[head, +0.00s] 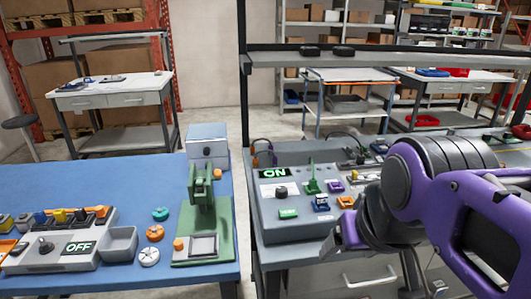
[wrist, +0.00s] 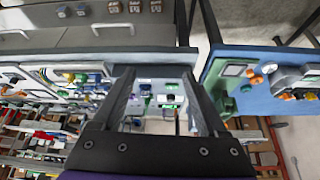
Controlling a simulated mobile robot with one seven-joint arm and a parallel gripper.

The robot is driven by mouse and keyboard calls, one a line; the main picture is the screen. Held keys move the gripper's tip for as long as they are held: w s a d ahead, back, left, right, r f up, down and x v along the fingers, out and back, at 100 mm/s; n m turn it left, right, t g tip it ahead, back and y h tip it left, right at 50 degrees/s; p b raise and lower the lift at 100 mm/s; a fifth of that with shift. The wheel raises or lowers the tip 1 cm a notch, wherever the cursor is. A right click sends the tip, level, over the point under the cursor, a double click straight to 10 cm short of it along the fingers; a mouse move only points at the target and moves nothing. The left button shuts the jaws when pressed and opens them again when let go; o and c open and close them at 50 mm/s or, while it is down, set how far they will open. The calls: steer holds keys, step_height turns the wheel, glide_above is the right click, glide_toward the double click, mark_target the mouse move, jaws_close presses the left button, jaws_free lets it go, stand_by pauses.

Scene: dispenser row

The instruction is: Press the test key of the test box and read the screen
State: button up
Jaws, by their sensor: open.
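Two grey boxes with screens show in the head view, and I cannot tell for certain which is the test box. One box (head: 40,260) is on the blue table at left; its screen (head: 79,248) reads OFF, beside a black knob (head: 45,246). The other box (head: 262,210) is on the grey bench; its screen (head: 275,173) reads ON, above a black knob (head: 281,191) and a green key (head: 288,214). In the wrist view my gripper (wrist: 157,76) is open and empty, its dark fingers spread in front of the bench box (wrist: 152,73), apparently apart from it.
A green press-like stand (head: 205,220) is on the blue table (head: 150,180), with several round knobs beside it. A gap separates this table from the grey bench. A dark shelf frame (head: 243,90) rises behind the bench. Small coloured parts crowd the bench box.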

jaws_close()
stand_by(1.5)
